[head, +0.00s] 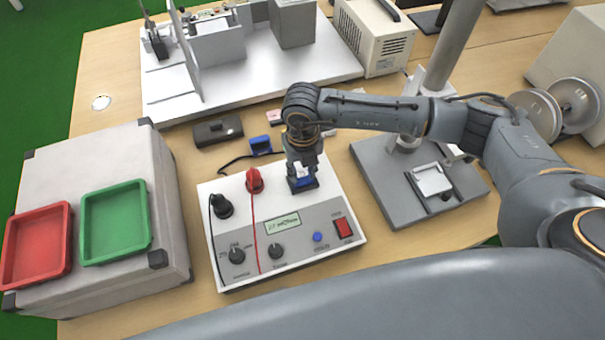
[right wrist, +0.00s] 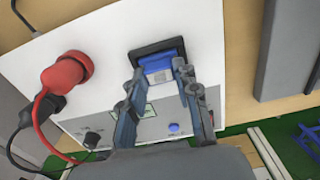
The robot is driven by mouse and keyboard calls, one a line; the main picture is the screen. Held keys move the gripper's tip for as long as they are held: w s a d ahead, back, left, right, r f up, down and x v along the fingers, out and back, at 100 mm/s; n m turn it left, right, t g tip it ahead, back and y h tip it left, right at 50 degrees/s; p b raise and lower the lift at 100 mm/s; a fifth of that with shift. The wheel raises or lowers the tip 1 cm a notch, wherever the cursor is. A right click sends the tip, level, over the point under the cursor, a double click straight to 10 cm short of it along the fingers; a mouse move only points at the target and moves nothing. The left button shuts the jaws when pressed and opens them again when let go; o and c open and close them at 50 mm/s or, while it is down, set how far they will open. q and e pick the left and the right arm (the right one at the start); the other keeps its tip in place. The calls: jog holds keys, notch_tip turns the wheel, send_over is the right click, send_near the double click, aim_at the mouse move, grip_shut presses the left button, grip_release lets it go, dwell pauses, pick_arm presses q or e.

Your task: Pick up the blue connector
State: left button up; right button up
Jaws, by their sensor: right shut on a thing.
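The blue connector (right wrist: 168,54) sits at a black socket (right wrist: 144,52) on the top face of a white tester box. It also shows in the head view (head: 304,183), partly hidden under the right gripper. My right gripper (head: 302,174) points down over it. In the right wrist view the two fingers of my right gripper (right wrist: 160,74) are at either side of the connector, shut on it. I cannot tell whether it is fully seated in the socket. My left gripper is not in view.
The tester (head: 285,222) has red (head: 254,180) and black (head: 221,205) plugs with cables left of the gripper. Another blue part (head: 260,145) with a black cable lies behind it. Green (head: 115,222) and red (head: 38,246) trays rest on a grey case at left. A metal stand (head: 385,175) is at right.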

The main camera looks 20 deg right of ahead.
jog(key=shift+r, duration=0.1)
jog(key=shift+r, duration=0.6)
jog(key=s+a+r+b, duration=0.4)
jog(key=s+a+r, duration=0.5)
jog(key=a+r, duration=0.1)
jog(key=shift+s+r+b, duration=0.3)
jog(key=shift+r+b, duration=0.1)
jog(key=shift+r, duration=0.45)
